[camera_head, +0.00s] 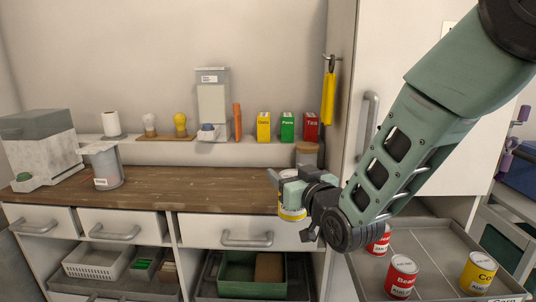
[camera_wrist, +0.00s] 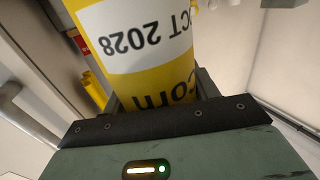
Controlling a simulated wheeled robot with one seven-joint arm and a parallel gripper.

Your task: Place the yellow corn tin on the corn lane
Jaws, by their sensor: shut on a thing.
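My gripper (camera_head: 291,187) is shut on a yellow corn tin (camera_head: 292,213), held in the air in front of the wooden counter. In the wrist view the tin (camera_wrist: 135,75) fills the space between the fingers, its "Corn" and "OCT 2028" print upside down. A grey tray (camera_head: 435,240) at the lower right holds another yellow corn tin (camera_head: 479,272) at its right side. A partly visible "Corn" label (camera_head: 503,299) is on the tray's front edge below that tin.
A red beans tin (camera_head: 401,277) stands left of the corn tin on the tray, with another red tin (camera_head: 379,241) behind it, partly hidden by my arm. The wooden counter (camera_head: 200,188) is mostly clear. A tall cabinet with a handle (camera_head: 368,128) stands behind my arm.

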